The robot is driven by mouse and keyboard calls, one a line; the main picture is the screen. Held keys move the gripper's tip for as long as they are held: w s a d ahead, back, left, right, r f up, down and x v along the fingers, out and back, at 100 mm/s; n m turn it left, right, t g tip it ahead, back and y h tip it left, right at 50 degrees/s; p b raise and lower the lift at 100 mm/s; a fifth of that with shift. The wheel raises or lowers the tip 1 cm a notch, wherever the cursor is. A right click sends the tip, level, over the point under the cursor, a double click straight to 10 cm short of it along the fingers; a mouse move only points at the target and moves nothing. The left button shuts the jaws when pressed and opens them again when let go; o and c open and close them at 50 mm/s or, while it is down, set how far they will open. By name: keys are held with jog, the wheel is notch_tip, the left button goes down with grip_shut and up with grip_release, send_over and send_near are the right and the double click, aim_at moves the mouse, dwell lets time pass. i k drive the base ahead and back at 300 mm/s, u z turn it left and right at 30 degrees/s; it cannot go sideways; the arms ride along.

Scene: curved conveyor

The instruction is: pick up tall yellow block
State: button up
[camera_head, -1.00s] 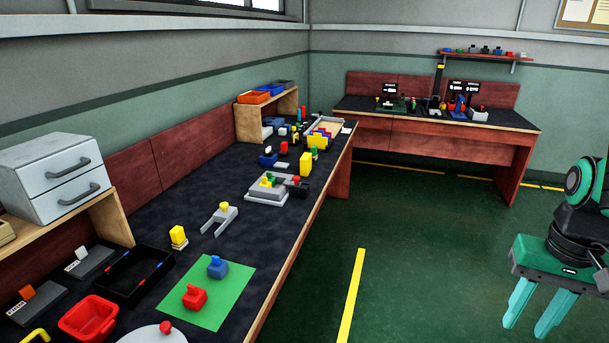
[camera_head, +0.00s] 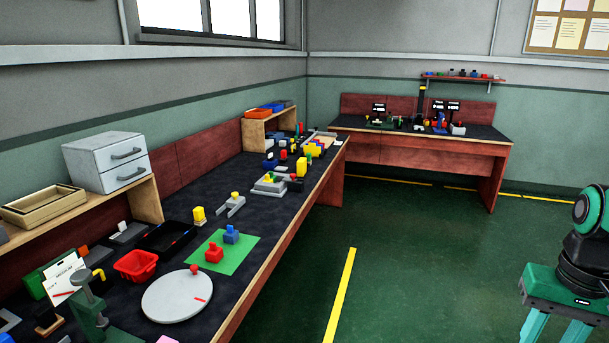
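An upright yellow block (camera_head: 198,214) stands on the left bench, near the black tray, with a pale base under it. Another upright yellow block (camera_head: 302,167) stands farther along the bench, by a grey fixture (camera_head: 270,184). I cannot tell for certain which is the tall one. My gripper (camera_head: 556,331) hangs at the lower right over the green floor, far from both blocks. Its two teal fingers are apart, with nothing seen between them; the fingertips are cut off by the frame's bottom edge.
The dark bench (camera_head: 255,212) holds a green mat (camera_head: 240,252) with a red and a blue piece, a grey round disc (camera_head: 165,305), a red bin (camera_head: 137,265) and a black tray (camera_head: 152,240). A second bench (camera_head: 420,150) stands at the back. The floor between is clear.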

aim_at(302, 164)
jog(key=z, duration=0.35)
jog(key=i, duration=0.8)
jog(key=z, duration=0.5)
jog(key=i, duration=2.3)
jog(key=u, duration=1.15)
jog(key=i, duration=0.55)
jog(key=u, duration=0.25)
